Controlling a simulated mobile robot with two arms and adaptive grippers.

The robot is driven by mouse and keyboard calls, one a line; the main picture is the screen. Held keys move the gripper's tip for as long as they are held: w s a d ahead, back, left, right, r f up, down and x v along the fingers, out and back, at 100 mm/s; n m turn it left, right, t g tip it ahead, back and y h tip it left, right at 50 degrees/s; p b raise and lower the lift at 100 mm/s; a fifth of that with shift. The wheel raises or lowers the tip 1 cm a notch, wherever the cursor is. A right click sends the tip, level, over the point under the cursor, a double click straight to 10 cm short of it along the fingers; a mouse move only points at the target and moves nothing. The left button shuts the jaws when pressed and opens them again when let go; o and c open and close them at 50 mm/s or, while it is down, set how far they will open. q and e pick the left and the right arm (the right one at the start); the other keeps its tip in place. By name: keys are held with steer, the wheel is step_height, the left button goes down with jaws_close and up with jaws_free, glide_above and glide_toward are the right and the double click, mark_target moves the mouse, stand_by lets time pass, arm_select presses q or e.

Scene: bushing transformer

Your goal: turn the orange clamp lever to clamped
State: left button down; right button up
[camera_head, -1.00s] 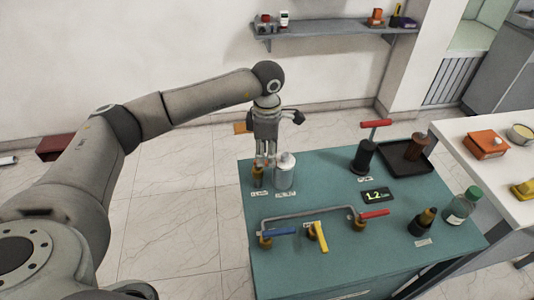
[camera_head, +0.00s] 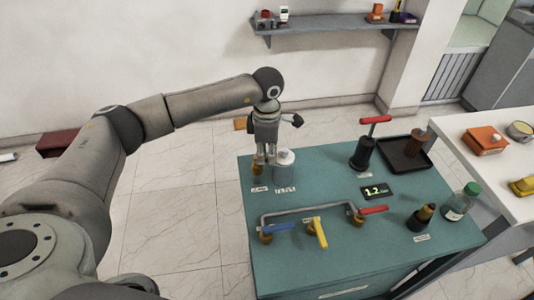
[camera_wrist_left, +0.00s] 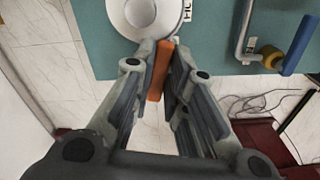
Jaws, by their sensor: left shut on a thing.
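The orange clamp lever (camera_wrist_left: 158,70) shows in the left wrist view as an upright orange strip between my left fingers. My left gripper (camera_wrist_left: 165,50) is shut on it. In the head view my left gripper (camera_head: 265,158) points down at the back left corner of the teal bench (camera_head: 310,195). It hides most of the lever there; only a small brass-coloured part of the clamp (camera_head: 257,170) shows below the fingers. The white-grey cylinder (camera_head: 284,168) stands just right of the fingers; its round top (camera_wrist_left: 140,15) shows in the wrist view. My right gripper is not in view.
A pipe (camera_head: 308,211) with a blue handle (camera_head: 279,227), a yellow handle (camera_head: 320,232) and a red handle (camera_head: 373,209) lies in front. A black cylinder (camera_head: 362,155) and a dark tray (camera_head: 408,165) stand at the back right.

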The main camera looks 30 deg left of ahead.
arm_select(q)
steer(key=shift+w+a+f+n+b, duration=0.15)
steer(key=shift+w+f+n+b, duration=0.1)
steer(key=shift+n+b, duration=0.6)
steer(key=shift+w+r+n+b, duration=0.1)
steer(key=shift+r+n+b, duration=0.15)
steer(key=shift+n+b, duration=0.4)
steer(key=shift+a, duration=0.1)
steer(key=c, duration=1.4)
jaws_free()
steer(key=shift+c, duration=0.2)
step_height(320, 180, up, 12)
